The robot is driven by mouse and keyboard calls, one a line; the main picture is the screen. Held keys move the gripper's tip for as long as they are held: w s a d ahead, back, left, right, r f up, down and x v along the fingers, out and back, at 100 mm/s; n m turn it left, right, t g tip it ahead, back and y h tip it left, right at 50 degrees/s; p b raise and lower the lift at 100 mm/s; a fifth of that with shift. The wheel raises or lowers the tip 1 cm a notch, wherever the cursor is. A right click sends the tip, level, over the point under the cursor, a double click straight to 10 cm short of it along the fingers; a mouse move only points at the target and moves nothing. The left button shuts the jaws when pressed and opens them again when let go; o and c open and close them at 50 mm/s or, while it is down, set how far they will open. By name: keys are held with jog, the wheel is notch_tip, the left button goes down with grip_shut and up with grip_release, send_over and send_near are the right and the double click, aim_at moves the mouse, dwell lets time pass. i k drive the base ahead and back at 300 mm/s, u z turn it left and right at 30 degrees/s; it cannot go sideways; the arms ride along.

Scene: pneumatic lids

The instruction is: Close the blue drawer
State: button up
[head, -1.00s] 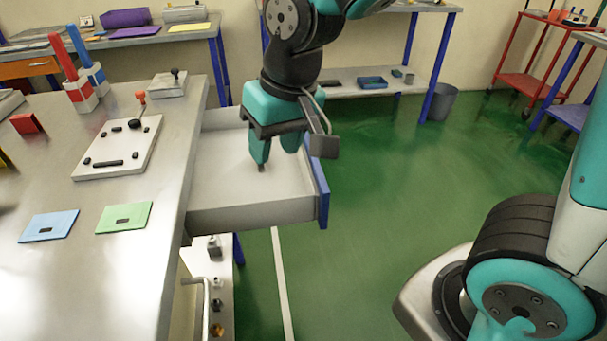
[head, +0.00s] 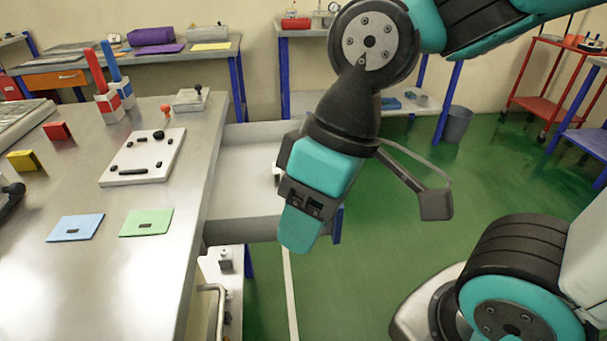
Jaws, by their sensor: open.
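The blue drawer is pulled out from the right side of the grey workbench. Its pale grey tray (head: 240,180) is visible, and part of its blue front (head: 338,224) shows at the outer end. My gripper (head: 298,232) points down and hides most of the blue front and the outer part of the tray. It appears nearer the camera than the drawer, and I cannot tell whether it touches it. It is seen nearly side-on, with its jaws open and nothing visible between them.
The workbench (head: 80,190) carries a white panel with black parts (head: 143,160), a blue plate (head: 75,228) and a green plate (head: 146,222). A back table (head: 225,46) stands behind. Green floor (head: 400,250) is free to the drawer's right. A bin (head: 458,124) stands farther back.

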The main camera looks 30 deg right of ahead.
aim_at(245, 206)
jog(key=u, duration=2.2)
jog(key=k, duration=0.95)
jog(key=z, duration=1.95)
